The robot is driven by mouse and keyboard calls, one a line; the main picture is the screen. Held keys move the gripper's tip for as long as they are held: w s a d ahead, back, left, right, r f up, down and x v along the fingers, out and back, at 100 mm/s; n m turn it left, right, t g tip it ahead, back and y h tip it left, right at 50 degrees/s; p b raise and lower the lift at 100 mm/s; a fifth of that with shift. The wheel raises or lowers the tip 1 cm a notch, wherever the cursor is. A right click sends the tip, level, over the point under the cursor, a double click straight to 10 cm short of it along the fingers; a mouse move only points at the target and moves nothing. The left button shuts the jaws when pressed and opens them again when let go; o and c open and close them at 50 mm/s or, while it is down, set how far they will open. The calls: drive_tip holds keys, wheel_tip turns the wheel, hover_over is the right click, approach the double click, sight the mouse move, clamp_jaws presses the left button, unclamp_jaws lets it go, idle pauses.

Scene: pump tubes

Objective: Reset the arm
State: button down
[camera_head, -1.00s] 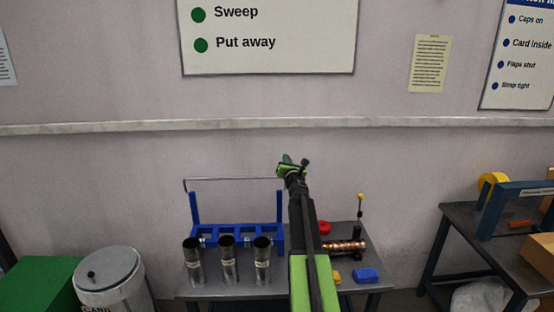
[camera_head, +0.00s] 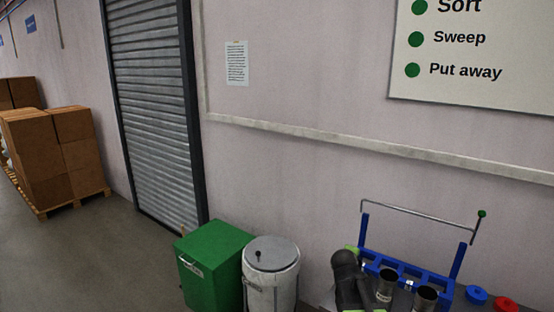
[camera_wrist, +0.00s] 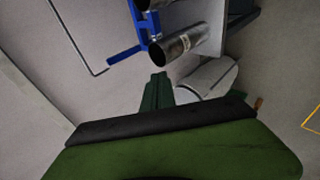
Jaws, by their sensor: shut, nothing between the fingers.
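My gripper (camera_wrist: 157,92) shows in the wrist view with its dark green fingers together and nothing between them. Beyond the fingertips are a steel tube (camera_wrist: 180,47) and the blue rack (camera_wrist: 126,56), both apart from the fingers as far as I can see. In the head view my arm reaches up from the bottom edge, in front of the left end of the blue rack (camera_head: 455,262). Its end is small and partly hidden there. Two open steel tubes (camera_head: 386,284) stand in front of the rack, right of my arm.
A green bin (camera_head: 213,262) and a grey lidded can (camera_head: 272,272) stand left of the table. A blue cap (camera_head: 477,294) and a red cap (camera_head: 505,303) lie right of the rack. Boxes on a pallet (camera_head: 45,150) stand far left, past open floor and a roller shutter (camera_head: 155,105).

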drive_tip(key=s+a+f+m+g+y, duration=0.1)
drive_tip(key=s+a+f+m+g, duration=0.1)
drive_tip(key=s, duration=0.5)
drive_tip(key=s+a+f+m+g+y, duration=0.1)
drive_tip(key=s+a+f+m+g, duration=0.2)
drive_tip(key=s+m, duration=0.3)
drive_tip(key=s+a+f+m+g+y, duration=0.2)
drive_tip(key=s+a+f+m+g, duration=0.1)
drive_tip(key=s, duration=0.5)
drive_tip(key=shift+s+a+f+m+g, duration=0.15)
drive_tip(key=shift+s+a+m+g, duration=0.25)
drive_tip(key=shift+a+m+g, duration=0.1)
